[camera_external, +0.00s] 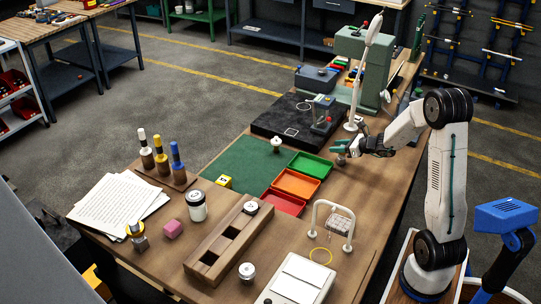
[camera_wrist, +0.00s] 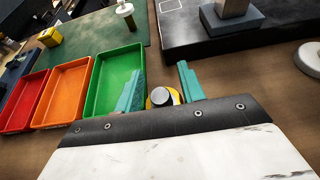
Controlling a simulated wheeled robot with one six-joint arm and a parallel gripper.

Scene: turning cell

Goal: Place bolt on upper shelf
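My gripper (camera_external: 340,148) is above the right side of the wooden table, just right of the green tray. In the wrist view its two teal fingers (camera_wrist: 160,80) stand apart. A small thing with a round grey top and a yellow part (camera_wrist: 161,97) shows between them, partly hidden by the palm edge. I see no clear contact with either finger. It may be the bolt, but I cannot tell. Something grey (camera_external: 340,160) shows just under the fingers in the external view. I cannot make out which surface is the upper shelf.
Green (camera_external: 310,164), orange (camera_external: 296,184) and red (camera_external: 282,203) trays are left of my gripper. A black slab (camera_external: 283,123) with a grey stand lies behind. A white stand (camera_external: 351,126) rises close by. A white arch (camera_external: 331,222) and wooden block (camera_external: 222,246) occupy the front.

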